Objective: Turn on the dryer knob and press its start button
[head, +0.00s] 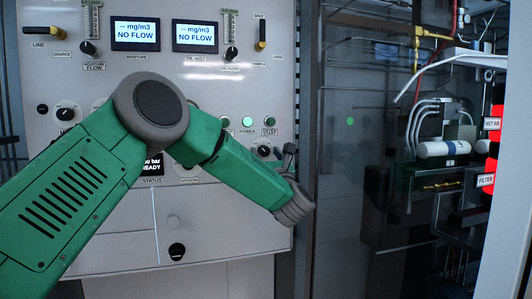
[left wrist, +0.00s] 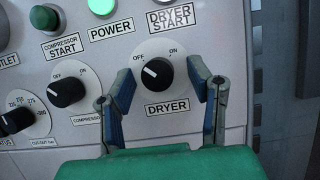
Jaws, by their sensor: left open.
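The black dryer knob (left wrist: 156,73) sits on a white dial above the DRYER label, and its white mark points up-left toward OFF. It also shows in the head view (head: 264,151), beside my left gripper's fingers. My left gripper (left wrist: 160,68) is open, with one finger on each side of the knob in the picture; I cannot tell whether they touch it. In the head view, my left gripper (head: 284,157) is at the panel's lower right. The DRYER START label (left wrist: 170,18) is above the knob, and its button (head: 269,121) shows in the head view. My right gripper is not in view.
The compressor knob (left wrist: 68,91) is left of the dryer dial. The green POWER light (left wrist: 102,6) and the compressor start button (left wrist: 45,17) are above it. The panel's right edge is close to my gripper. A cabinet with tubing (head: 440,150) stands farther right.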

